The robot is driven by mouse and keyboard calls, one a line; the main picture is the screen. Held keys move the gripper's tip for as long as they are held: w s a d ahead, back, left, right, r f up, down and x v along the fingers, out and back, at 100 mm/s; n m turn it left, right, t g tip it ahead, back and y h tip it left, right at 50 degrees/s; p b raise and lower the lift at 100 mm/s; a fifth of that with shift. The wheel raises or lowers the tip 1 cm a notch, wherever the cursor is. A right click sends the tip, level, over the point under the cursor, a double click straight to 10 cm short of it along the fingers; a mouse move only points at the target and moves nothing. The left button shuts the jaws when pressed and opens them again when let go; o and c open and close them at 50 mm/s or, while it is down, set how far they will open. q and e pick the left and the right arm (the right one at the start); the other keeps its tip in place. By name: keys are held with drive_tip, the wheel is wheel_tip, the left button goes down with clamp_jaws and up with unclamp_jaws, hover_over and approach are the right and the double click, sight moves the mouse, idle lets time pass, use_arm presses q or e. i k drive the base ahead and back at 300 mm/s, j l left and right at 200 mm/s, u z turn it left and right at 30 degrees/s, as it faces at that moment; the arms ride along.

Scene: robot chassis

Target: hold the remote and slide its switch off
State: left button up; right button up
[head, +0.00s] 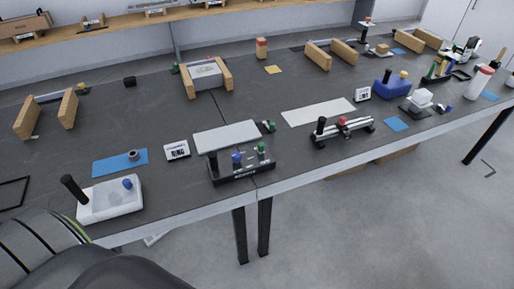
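I cannot make out a thing that is clearly a remote. A white box (103,202) with a black upright stick and a blue knob sits at the table's near left edge. A black box (242,171) with a black lever and blue and green knobs sits near the front edge in the middle. A silver rail device (342,131) with black and red knobs is right of it. No switch position is readable on any of them. Neither of my grippers is in view.
The long dark table (140,95) holds wooden block pairs (330,52), blue mats (120,163), white plates (318,111) and a RING card (177,150). A white bottle with a red cap (481,80) stands far right. Dark bare surface lies between items.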

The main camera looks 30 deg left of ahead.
sight(261, 146)
drive_tip(key=i+u, duration=0.15)
drive_tip(key=i, duration=0.35)
drive_tip(key=i+l+u, duration=0.1)
drive_tip(key=i, duration=0.45)
